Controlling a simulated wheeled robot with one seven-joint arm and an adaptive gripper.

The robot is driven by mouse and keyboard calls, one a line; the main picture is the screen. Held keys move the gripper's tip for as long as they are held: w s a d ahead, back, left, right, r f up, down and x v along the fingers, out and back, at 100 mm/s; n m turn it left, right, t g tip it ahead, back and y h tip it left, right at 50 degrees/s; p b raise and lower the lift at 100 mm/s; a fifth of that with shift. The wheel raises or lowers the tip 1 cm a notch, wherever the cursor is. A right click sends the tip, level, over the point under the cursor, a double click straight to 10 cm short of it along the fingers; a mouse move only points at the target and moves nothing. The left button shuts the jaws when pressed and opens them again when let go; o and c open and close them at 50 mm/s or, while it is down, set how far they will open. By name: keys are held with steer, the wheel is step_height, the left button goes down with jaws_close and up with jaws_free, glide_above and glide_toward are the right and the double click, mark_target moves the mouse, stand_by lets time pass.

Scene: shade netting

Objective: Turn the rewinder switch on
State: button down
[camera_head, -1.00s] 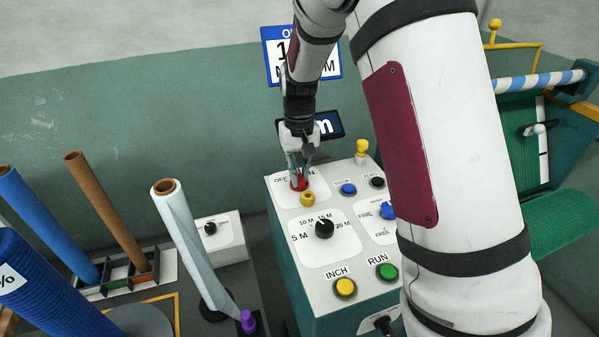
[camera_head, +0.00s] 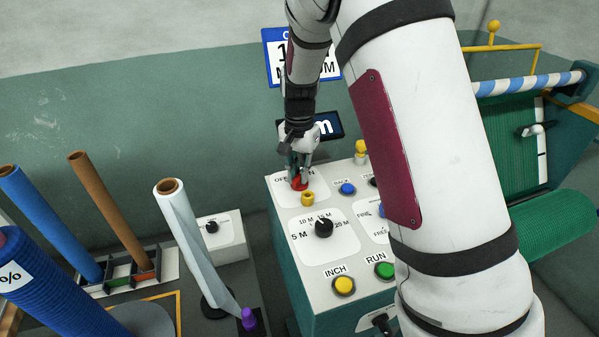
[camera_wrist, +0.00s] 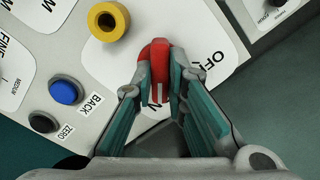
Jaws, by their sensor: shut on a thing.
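The red rotary switch (camera_head: 299,184) is at the back left of the control panel's top. In the wrist view the red switch (camera_wrist: 159,58) stands between my fingertips, with the letters OFF beside it on the right. Another label near the fingers is mostly hidden. My gripper (camera_wrist: 161,75) is shut on the red switch, a finger on each side. In the head view my gripper (camera_head: 299,175) points down on the switch, and its fingers hide part of the label.
A yellow ring-shaped part (camera_head: 307,198) stands just in front of the switch. A blue BACK button (camera_head: 347,189), a black selector knob (camera_head: 324,228), a yellow INCH button (camera_head: 344,286) and a green RUN button (camera_head: 384,270) share the panel. Rolls stand at left.

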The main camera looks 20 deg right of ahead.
mark_target(299, 175)
stand_by(0.3)
steer(key=c, duration=1.6)
jaws_free()
steer(key=shift+r, duration=0.15)
step_height(299, 175, up, 12)
